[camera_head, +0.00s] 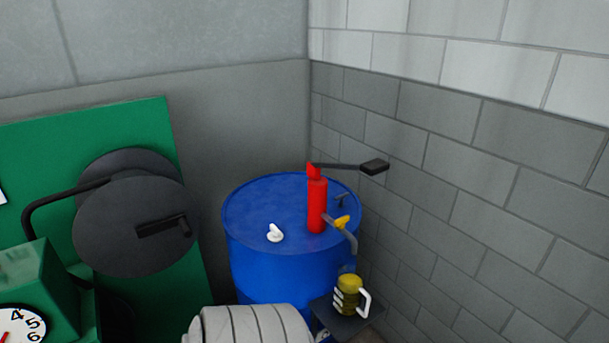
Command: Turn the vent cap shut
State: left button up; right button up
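A small white cap with a raised grip, which looks like the vent cap (274,233), sits on the front left part of the lid of a blue drum (262,270). The grip's exact angle is too small to read. A red hand pump (317,205) with a dark lever handle (375,166) stands on the lid to the right of the cap. Neither of my grippers is in view, and nothing touches the cap.
A yellow mug (347,296) stands under the pump's spout on a dark shelf. A green machine with dark discs (135,225) is at left. A pale ribbed rounded shape (250,327) rises in front of the drum. Block walls close the corner behind.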

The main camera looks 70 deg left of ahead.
aim_at(275, 230)
jog(key=u, duration=0.3)
jog(key=i, duration=0.9)
jog(key=u, duration=1.35)
jog(key=i, duration=0.65)
jog(key=u, duration=0.65)
